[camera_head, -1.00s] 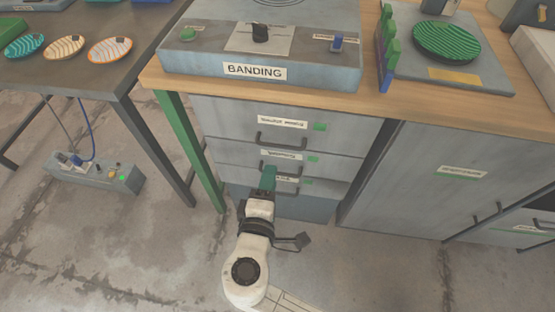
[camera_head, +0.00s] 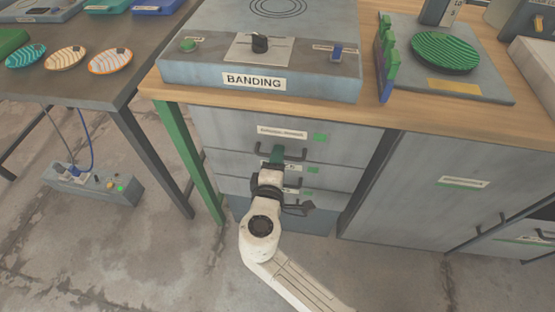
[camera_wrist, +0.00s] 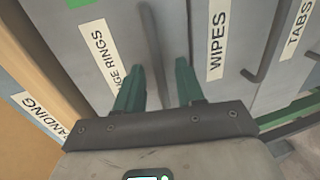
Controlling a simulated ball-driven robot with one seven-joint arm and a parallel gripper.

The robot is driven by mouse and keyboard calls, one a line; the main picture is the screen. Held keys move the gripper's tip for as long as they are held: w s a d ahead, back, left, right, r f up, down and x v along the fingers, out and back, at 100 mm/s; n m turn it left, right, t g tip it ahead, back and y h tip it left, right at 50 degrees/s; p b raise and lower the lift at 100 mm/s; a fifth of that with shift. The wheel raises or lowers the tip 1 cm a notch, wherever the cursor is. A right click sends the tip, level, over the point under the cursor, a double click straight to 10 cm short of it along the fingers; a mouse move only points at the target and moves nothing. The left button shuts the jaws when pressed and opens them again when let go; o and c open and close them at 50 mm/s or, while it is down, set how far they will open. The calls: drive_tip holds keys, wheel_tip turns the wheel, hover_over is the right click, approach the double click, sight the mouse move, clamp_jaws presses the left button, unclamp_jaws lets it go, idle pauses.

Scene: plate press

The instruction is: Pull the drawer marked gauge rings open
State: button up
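The gauge rings drawer (camera_head: 225,133) is the top drawer under the banding unit and looks closed. Its white label (camera_wrist: 99,53) is partly hidden by a finger in the wrist view and reads "...GE RINGS". Its dark bar handle (camera_wrist: 150,35) reaches down between my fingers in the wrist view. My gripper (camera_head: 277,153) is at this handle in the head view. In the wrist view my gripper (camera_wrist: 158,85) has its two green fingers apart, one on each side of the handle. I cannot tell whether either finger touches it.
The wipes drawer (camera_wrist: 217,40) and the tabs drawer (camera_wrist: 298,20) lie below, both closed with bar handles. A green table leg (camera_head: 190,160) stands left of the drawers, a grey cabinet door (camera_head: 420,190) right. The floor in front looks clear.

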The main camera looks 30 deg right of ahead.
drive_tip(key=shift+c, duration=0.2)
clamp_jaws()
drive_tip(key=shift+s+a, duration=0.1)
idle(0.4)
